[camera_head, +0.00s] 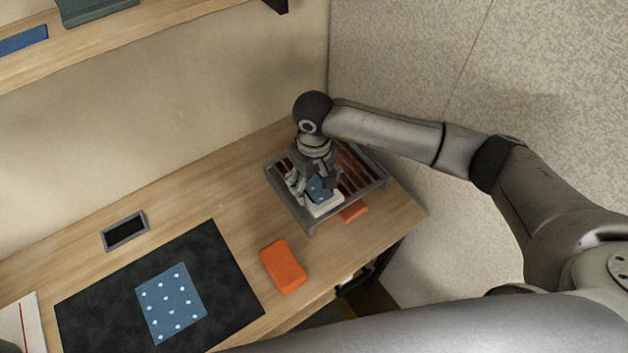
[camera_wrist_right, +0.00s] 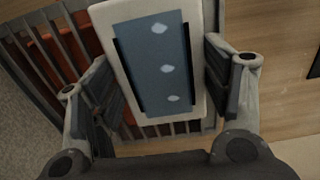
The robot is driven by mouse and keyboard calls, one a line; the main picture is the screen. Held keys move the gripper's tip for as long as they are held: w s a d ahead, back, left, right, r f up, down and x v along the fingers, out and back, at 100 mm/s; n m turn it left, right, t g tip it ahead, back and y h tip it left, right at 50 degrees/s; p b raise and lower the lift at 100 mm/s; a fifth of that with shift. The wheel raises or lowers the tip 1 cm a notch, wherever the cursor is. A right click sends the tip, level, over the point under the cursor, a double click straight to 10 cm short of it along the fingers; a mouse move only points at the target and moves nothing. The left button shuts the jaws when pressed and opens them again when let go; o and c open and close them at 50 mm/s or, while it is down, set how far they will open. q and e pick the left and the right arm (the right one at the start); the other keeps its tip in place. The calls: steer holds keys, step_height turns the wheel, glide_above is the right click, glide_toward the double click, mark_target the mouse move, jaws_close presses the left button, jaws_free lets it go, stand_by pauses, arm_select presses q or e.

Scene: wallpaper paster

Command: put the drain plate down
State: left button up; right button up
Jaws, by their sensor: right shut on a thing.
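A grey slatted plate in a frame (camera_head: 372,187), which looks like the drain plate, is at the right end of the wooden table. It also shows in the right wrist view (camera_wrist_right: 181,128). Red-orange shows through its slats. My right gripper (camera_head: 315,190) is over its left part, shut on a white block with a blue dotted face (camera_wrist_right: 152,62); the fingers press its two long sides. The block lies over the slats; I cannot tell whether it touches them, or whether the plate rests on the table. My left gripper is not in view.
An orange piece (camera_head: 353,212) is partly hidden under the plate's front edge. An orange block (camera_head: 283,267) lies nearby. A black mat (camera_head: 224,261) bears a blue dotted sheet (camera_head: 171,302). A small dark-topped tray (camera_head: 124,231) is behind it. Walls stand behind and right.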

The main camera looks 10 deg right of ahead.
mark_target(314, 185)
steer(key=o, duration=0.7)
steer(key=shift+f, duration=0.15)
steer(key=o, duration=0.4)
steer(key=shift+r, duration=0.2)
step_height(314, 185, up, 12)
steer(key=p, duration=0.5)
